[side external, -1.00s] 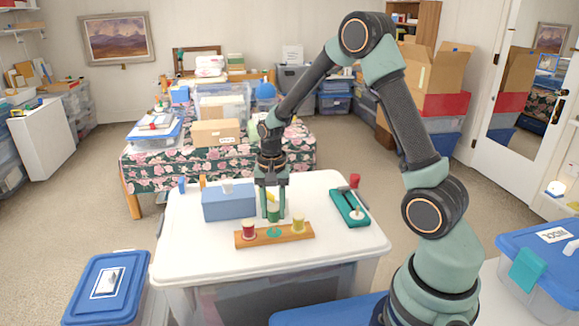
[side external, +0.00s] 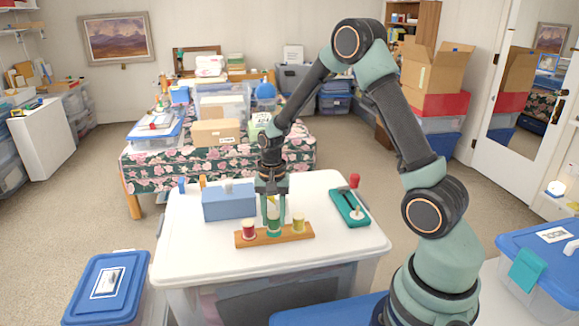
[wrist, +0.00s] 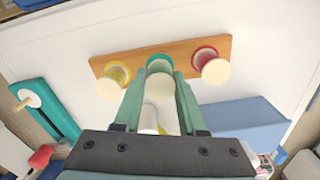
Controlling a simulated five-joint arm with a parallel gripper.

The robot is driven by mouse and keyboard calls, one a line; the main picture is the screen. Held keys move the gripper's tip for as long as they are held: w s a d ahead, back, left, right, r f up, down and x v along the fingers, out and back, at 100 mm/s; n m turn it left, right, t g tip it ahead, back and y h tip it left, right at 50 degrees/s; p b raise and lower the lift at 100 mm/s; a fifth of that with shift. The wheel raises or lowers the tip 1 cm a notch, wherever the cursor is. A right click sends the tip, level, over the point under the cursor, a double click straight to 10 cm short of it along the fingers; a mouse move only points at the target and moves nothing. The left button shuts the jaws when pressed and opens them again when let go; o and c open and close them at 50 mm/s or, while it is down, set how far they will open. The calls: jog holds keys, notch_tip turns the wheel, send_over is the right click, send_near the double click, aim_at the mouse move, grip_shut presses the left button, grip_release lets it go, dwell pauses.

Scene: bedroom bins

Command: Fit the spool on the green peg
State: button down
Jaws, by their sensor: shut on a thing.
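My gripper (side external: 272,221) points down over the middle of a wooden board (side external: 243,241) on the white table. It is shut on a green spool (side external: 274,228) with pale ends. The spool is low at the middle place of the board, between a red spool (side external: 249,229) and a yellow spool (side external: 298,222). The green peg is hidden by the spool and fingers. I cannot tell whether the spool rests fully on the board. In the wrist view, the spool's green rim (wrist: 160,58) shows beyond the fingertips, over the board (wrist: 183,54).
A blue box (side external: 228,201) stands just left of my gripper. A teal tray (side external: 347,207) with a pale spool-like piece and a red-topped tool lies to the right. The table's front is clear.

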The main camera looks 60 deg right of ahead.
jog(key=shift+f, duration=0.65)
jog(key=shift+c, duration=2)
grip_release()
notch_tip(320, 180, up, 12)
jog(key=shift+r, duration=0.1)
jog(key=s+a+r+n+t, duration=0.5)
jog(key=s+a+r+n, duration=0.5)
jog(key=s+n, duration=0.1)
jog(key=shift+a+r+n+t, duration=0.2)
jog(key=shift+a+n+t, duration=0.1)
jog(key=shift+n, duration=0.2)
